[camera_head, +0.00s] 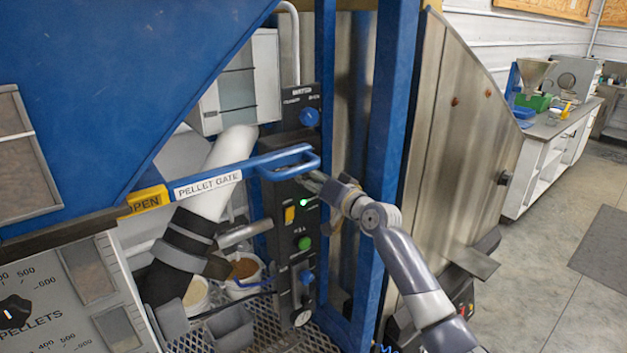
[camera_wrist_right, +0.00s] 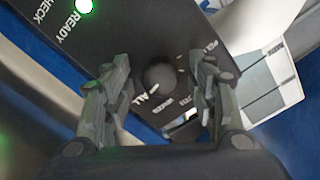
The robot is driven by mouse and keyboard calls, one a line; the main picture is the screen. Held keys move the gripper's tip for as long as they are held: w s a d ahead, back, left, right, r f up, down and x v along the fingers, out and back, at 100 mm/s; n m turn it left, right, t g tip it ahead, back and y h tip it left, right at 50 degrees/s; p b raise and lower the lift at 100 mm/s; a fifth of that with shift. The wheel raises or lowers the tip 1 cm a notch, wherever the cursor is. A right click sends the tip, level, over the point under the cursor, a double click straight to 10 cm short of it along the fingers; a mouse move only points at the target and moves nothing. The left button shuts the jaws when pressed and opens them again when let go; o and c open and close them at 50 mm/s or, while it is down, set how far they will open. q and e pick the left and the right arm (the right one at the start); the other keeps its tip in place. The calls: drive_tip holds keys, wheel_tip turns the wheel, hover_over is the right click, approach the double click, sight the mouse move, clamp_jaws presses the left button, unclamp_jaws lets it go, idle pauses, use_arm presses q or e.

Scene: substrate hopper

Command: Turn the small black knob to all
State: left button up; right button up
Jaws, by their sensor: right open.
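The small black knob (camera_wrist_right: 160,77) is round and sits on a black control panel (camera_wrist_right: 130,25), in the middle of the right wrist view. A label reading ALL is just below it in that view. The knob's pointer cannot be made out. My right gripper (camera_wrist_right: 162,66) is open, with one finger on each side of the knob; whether they touch it cannot be told. In the head view my right gripper (camera_head: 316,184) is at the panel (camera_head: 284,217), just below the blue handle, and the knob cannot be made out there. My left gripper is not in view.
The blue PELLET GATE handle (camera_head: 300,158) juts out just above my right gripper. A blue post (camera_head: 384,130) stands close beside my right arm. The panel also carries a blue knob (camera_head: 309,117), a lit green indicator (camera_head: 304,202) and a green button (camera_head: 304,243).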

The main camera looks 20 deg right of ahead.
drive_tip(key=v, duration=1.2)
